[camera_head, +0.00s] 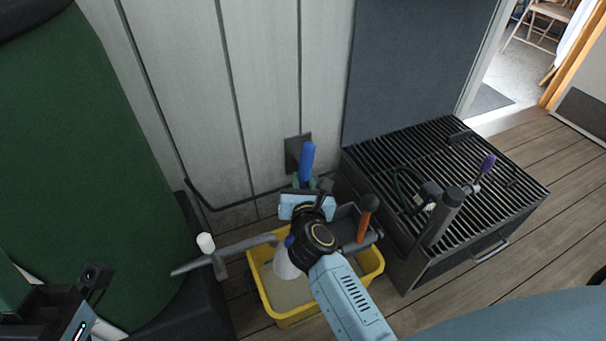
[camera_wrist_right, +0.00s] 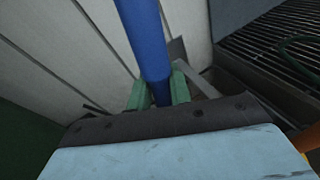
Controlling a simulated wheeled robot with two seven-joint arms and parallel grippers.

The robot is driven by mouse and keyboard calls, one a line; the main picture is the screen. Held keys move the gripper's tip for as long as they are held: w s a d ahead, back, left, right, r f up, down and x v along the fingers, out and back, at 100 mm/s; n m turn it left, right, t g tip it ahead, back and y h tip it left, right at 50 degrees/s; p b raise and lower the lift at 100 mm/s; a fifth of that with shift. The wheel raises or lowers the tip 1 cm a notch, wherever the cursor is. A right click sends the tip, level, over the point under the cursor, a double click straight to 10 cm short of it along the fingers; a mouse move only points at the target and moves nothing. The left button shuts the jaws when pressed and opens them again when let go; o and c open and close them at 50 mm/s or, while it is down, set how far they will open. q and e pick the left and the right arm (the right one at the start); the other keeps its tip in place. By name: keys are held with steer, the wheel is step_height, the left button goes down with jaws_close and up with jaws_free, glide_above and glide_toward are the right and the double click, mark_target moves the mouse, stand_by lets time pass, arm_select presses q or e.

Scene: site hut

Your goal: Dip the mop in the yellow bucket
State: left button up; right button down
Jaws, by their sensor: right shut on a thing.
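My right gripper (camera_head: 305,184) is shut on the blue handle of the mop (camera_head: 308,158). In the right wrist view the green fingers (camera_wrist_right: 160,92) close on both sides of the blue handle (camera_wrist_right: 143,35). The handle stands close to upright, slightly tilted. Below my wrist, the pale mop head (camera_head: 285,262) shows inside the outline of the yellow bucket (camera_head: 283,319), over its greyish contents. My arm hides part of the head and bucket, so I cannot tell how deep the head is. My left gripper's fingers are not in view.
A grey wringer with an orange lever (camera_head: 364,220) sits at the bucket's right. A dark slatted box (camera_head: 440,165) stands further right, with a green hose on top. A grey bar with a white knob (camera_head: 206,242) is left. The panelled wall (camera_head: 265,90) is close behind.

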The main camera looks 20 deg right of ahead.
step_height(320, 180, down, 18)
steer(key=shift+f, duration=0.15)
stand_by(1.2)
